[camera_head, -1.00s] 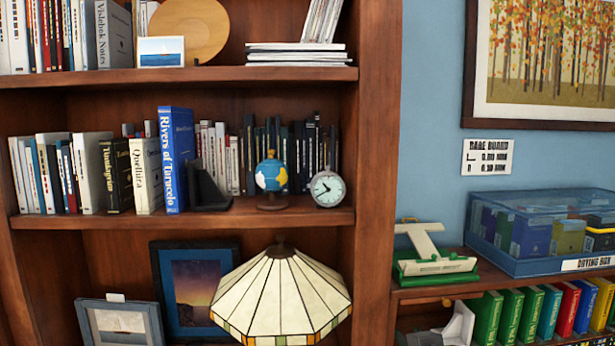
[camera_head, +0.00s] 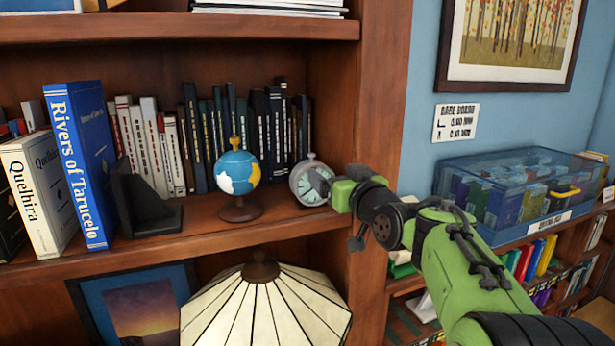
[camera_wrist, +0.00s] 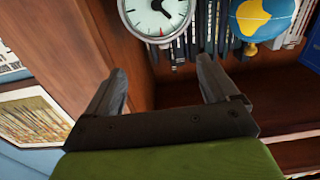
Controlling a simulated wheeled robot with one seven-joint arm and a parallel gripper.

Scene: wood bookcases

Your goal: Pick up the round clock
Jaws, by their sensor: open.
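The round clock (camera_head: 306,186) has a grey case and a pale teal face. It stands upright on the middle shelf at its right end, near the bookcase's side wall. In the wrist view the clock (camera_wrist: 154,14) is at the top, cut off by the frame edge, beyond the fingers. My gripper (camera_wrist: 162,76) is open, with nothing between its fingers. In the head view my green and black gripper (camera_head: 343,190) is just right of the clock and covers part of its right edge. I cannot tell whether they touch.
A small globe (camera_head: 238,172) on a stand is close left of the clock. Dark books (camera_head: 275,125) stand behind it. A black bookend (camera_head: 148,200) is further left. The bookcase's side post (camera_head: 377,100) is close to my arm. A lampshade (camera_head: 265,300) is below the shelf.

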